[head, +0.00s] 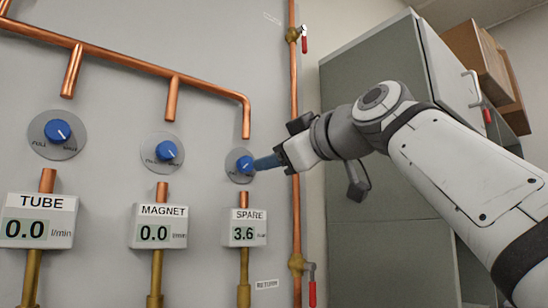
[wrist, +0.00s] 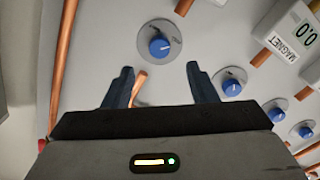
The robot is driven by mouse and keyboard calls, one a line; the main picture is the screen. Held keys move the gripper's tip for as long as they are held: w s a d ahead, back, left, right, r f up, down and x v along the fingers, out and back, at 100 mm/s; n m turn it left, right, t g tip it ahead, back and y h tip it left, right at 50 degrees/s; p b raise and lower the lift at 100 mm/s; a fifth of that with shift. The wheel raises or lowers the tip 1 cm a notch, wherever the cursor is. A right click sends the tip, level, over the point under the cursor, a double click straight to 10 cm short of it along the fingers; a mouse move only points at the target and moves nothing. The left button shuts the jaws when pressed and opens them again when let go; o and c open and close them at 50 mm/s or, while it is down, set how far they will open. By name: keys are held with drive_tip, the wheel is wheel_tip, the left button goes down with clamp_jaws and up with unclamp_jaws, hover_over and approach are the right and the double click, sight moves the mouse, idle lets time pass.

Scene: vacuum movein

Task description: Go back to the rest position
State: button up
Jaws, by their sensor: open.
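My gripper (head: 262,163) is open and empty in front of the grey panel, close to the SPARE knob. The SPARE knob (head: 243,164) is blue on a round grey dial; in the head view my fingertips overlap the dial's right edge. In the wrist view the two dark fingers of my gripper (wrist: 160,68) are spread wide, and a blue knob (wrist: 160,45) shows beyond the tips, between them and apart from both. The SPARE display (head: 244,231) reads 3.6. My arm reaches in from the lower right.
The MAGNET display (head: 158,227) and TUBE display (head: 39,222) read 0.0, below their blue knobs. Copper pipes (head: 175,78) run across the panel. A vertical copper pipe (head: 294,90) with red-handled valves stands right of SPARE. A grey-green cabinet (head: 370,85) with brown boxes stands behind my arm.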

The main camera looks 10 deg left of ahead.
idle(0.3)
drive_tip(key=w+d+f+m+g+h+p, duration=0.15)
drive_tip(key=d+f+m+h+p, duration=0.4)
drive_tip(key=f, duration=0.55)
drive_tip(key=w+d+f+m+g+h+p, duration=0.1)
drive_tip(key=w+d+f+m+h+p, duration=0.1)
drive_tip(key=d+f+m+h+p, duration=0.65)
drive_tip(key=s+d+f+m+g+p, duration=0.1)
drive_tip(key=s+d+f+g+p, duration=0.1)
drive_tip(key=s+d+f, duration=0.3)
drive_tip(key=s+d+f+m+g+p, duration=0.1)
drive_tip(key=s+d+f+g, duration=0.3)
drive_tip(key=s+f, duration=0.9)
wheel_tip(320, 180, down, 7)
drive_tip(key=shift+d+f+m+p, duration=0.2)
drive_tip(key=shift+d+m+p, duration=0.2)
drive_tip(key=shift+d+p, duration=0.4)
